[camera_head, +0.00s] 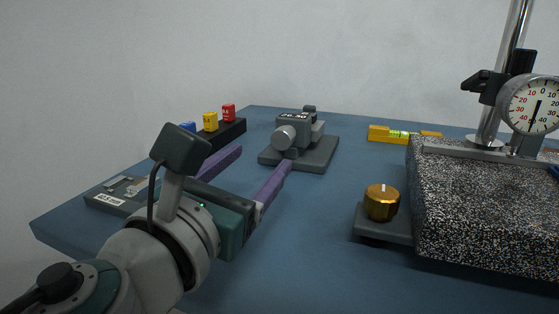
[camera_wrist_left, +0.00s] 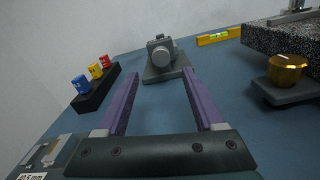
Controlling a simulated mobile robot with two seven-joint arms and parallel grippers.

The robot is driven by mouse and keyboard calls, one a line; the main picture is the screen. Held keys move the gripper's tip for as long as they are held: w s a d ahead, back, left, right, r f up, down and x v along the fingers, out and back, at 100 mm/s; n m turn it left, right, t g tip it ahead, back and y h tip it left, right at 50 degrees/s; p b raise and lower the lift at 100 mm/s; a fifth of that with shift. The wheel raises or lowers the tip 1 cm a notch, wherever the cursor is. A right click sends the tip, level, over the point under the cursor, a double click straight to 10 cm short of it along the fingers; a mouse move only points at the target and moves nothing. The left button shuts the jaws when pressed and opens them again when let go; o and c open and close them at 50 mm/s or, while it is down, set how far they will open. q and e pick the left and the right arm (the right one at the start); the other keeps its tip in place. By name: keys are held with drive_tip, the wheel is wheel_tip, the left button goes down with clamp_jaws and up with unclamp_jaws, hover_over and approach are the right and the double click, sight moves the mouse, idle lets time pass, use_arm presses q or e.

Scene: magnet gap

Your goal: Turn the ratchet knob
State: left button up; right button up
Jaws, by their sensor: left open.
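The ratchet knob (camera_head: 381,202) is a gold, faceted knob with a pale mark on top. In the left wrist view the knob (camera_wrist_left: 286,70) is at the right edge, outside the fingers. My left gripper (camera_head: 256,172) is open and empty above the blue table, left of the knob and apart from it. Its two purple fingers also show in the left wrist view (camera_wrist_left: 160,100), pointing towards the grey device. My right gripper is in neither view.
A granite block (camera_head: 480,200) carries a post and dial gauge (camera_head: 533,105). A grey micrometer-like device (camera_head: 300,137) stands ahead. A yellow level (camera_head: 400,134) lies behind. A black rack (camera_head: 226,133) holds coloured blocks. A labelled grey block (camera_head: 118,193) lies left. Table between gripper and knob is clear.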

sight(280, 141)
use_arm(q)
drive_tip(key=shift+w+d+f, duration=0.1)
drive_tip(key=shift+f, duration=0.15)
drive_tip(key=shift+w+d+r, duration=0.1)
drive_tip(key=shift+w, duration=0.15)
drive_tip(key=b+x, duration=0.3)
drive_tip(key=x, duration=0.6)
drive_tip(key=shift+w+b, duration=0.15)
drive_tip(key=shift+b, duration=0.25)
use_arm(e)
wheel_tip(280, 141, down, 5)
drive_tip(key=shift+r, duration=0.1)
use_arm(q)
clamp_jaws()
